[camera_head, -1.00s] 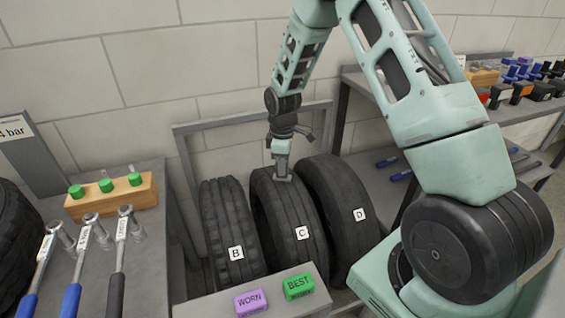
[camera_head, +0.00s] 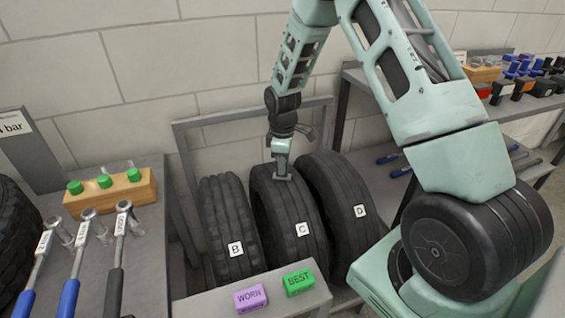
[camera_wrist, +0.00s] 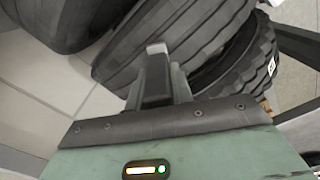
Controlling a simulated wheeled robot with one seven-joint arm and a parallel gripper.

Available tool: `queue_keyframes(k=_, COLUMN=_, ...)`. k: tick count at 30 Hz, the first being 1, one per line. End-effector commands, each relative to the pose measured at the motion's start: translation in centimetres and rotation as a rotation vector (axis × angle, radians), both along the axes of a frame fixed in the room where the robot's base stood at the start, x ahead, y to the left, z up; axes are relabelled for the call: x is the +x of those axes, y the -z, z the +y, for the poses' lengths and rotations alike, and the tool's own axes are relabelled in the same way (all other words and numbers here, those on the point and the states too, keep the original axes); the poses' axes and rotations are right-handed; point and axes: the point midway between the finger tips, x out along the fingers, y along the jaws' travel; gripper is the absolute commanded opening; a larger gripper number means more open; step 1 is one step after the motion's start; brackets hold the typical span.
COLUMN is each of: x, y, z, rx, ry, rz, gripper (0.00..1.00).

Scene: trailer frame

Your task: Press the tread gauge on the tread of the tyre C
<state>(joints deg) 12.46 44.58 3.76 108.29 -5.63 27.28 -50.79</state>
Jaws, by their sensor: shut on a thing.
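Tyre C (camera_head: 291,226) stands upright between tyre B (camera_head: 228,220) and tyre D (camera_head: 340,200), with a white C label on its tread. My gripper (camera_head: 281,169) points down over the top of tyre C. It is shut on the tread gauge (camera_head: 282,178), a small grey piece at the fingertips, mostly hidden by the fingers. The gauge appears at the tread's upper surface; I cannot tell for sure whether it touches. In the wrist view my gripper (camera_wrist: 156,75) is closed, with the light grey tip of the gauge (camera_wrist: 157,48) in front of the tyre tread.
A purple WORN block (camera_head: 251,298) and a green BEST block (camera_head: 299,282) lie on the ledge in front of the tyres. A bench (camera_head: 150,255) at left holds several wrenches and a wooden block (camera_head: 112,193). A shelf (camera_head: 400,190) stands at right.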

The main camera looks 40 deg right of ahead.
Motion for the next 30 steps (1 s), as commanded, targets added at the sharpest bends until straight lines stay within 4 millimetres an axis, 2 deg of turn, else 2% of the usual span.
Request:
queue_keyframes(k=16, x=0.04, y=0.81, z=-0.01, rx=0.000, ry=0.000, rz=-0.001, gripper=0.00)
queue_keyframes(k=30, x=0.02, y=0.76, z=-0.01, rx=-0.001, ry=0.000, rz=-0.001, gripper=0.00)
